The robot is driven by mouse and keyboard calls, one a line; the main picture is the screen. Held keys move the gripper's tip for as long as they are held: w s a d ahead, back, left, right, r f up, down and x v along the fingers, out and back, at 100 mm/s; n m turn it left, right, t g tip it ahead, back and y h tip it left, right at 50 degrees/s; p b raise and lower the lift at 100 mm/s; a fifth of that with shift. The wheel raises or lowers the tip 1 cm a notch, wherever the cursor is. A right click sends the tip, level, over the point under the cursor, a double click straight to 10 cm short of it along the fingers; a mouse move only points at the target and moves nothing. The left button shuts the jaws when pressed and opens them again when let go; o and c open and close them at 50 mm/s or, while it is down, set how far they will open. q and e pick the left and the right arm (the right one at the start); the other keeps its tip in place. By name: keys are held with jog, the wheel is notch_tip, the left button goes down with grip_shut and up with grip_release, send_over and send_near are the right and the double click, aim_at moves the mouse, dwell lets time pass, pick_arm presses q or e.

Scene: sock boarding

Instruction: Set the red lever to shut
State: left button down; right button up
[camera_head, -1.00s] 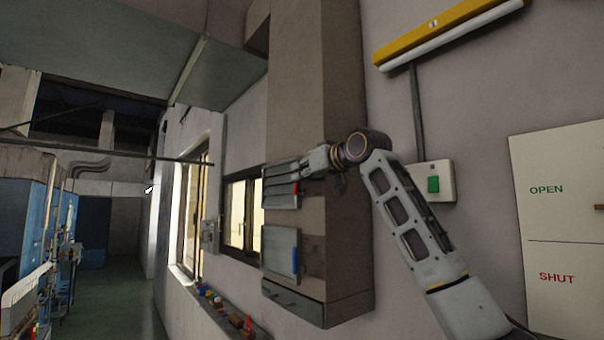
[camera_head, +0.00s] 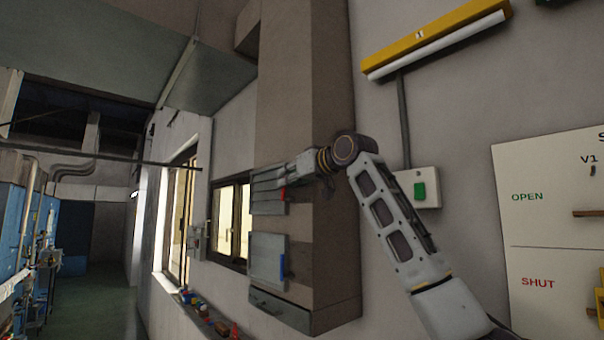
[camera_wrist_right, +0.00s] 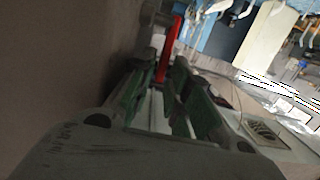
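The red lever (camera_head: 283,195) shows as a small red piece at the grey slatted unit on the side of the pillar. My right gripper (camera_head: 272,180) reaches this unit from the right, and its fingertips are hard to make out in the head view. In the right wrist view, the red lever (camera_wrist_right: 169,48) stands just ahead of the green-padded fingers (camera_wrist_right: 155,92). The fingers look apart, with the lever's near end between or just past the tips; I cannot tell whether they touch it. My left gripper is not in view.
A white board (camera_head: 540,238) on the right wall carries the words OPEN and SHUT and a V1 mark. A grey panel (camera_head: 265,255) with a blue piece (camera_head: 281,265) sits lower on the pillar (camera_head: 335,265).

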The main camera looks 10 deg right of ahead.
jog(key=shift+s+d, duration=0.1)
jog(key=shift+s, duration=0.05)
jog(key=v, duration=1.1)
jog(key=shift+s+d, duration=0.2)
jog(key=shift+s, duration=0.05)
jog(key=shift+o, duration=0.5)
